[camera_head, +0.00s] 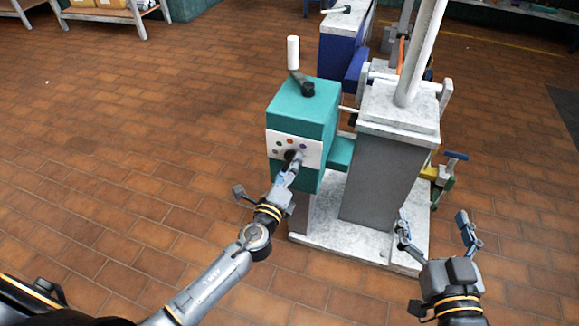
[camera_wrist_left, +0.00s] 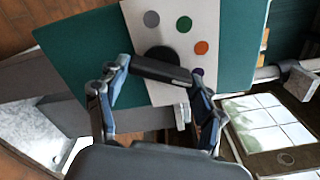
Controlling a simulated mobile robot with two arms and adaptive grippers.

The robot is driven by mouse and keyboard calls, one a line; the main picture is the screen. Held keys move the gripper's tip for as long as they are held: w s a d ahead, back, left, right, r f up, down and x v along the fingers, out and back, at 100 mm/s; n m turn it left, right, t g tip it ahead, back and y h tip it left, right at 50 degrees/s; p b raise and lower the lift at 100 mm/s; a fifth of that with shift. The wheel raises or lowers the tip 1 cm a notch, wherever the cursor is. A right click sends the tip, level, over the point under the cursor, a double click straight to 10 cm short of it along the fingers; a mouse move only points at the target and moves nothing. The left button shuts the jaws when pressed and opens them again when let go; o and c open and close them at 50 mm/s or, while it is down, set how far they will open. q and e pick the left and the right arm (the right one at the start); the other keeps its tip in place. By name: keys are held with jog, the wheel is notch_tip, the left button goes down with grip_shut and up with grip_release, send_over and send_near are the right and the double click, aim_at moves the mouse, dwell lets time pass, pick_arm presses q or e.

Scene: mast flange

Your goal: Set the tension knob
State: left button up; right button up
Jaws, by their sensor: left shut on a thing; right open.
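The tension knob (camera_head: 293,156) is dark and sits on a white panel (camera_head: 312,152) with several coloured dots, on the front of a teal box (camera_head: 303,108). In the left wrist view the knob (camera_wrist_left: 160,68) has a round dark base and a bar lying nearly level across the picture. Grey, green, orange and purple dots show around it. My left gripper (camera_head: 290,170) is at the panel, its fingers at the two ends of the bar, shut on the knob. It hides part of the knob in the head view. My right gripper (camera_head: 433,220) is open and empty.
A crank with a white handle (camera_head: 293,52) stands on the teal box. A grey column (camera_head: 378,178) with a white mast (camera_head: 420,55) stands to its right on a pale base plate (camera_head: 350,250). Open tiled floor (camera_head: 130,160) lies to the left.

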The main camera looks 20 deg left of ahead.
pick_arm(q)
jog(key=shift+f, duration=0.1)
dwell(0.5)
jog(key=o, duration=1.2)
jog(key=shift+c, duration=0.2)
jog(key=shift+s, duration=0.1)
jog(key=s, duration=1.2)
jog(key=shift+a, duration=0.2)
jog(key=shift+w, duration=0.1)
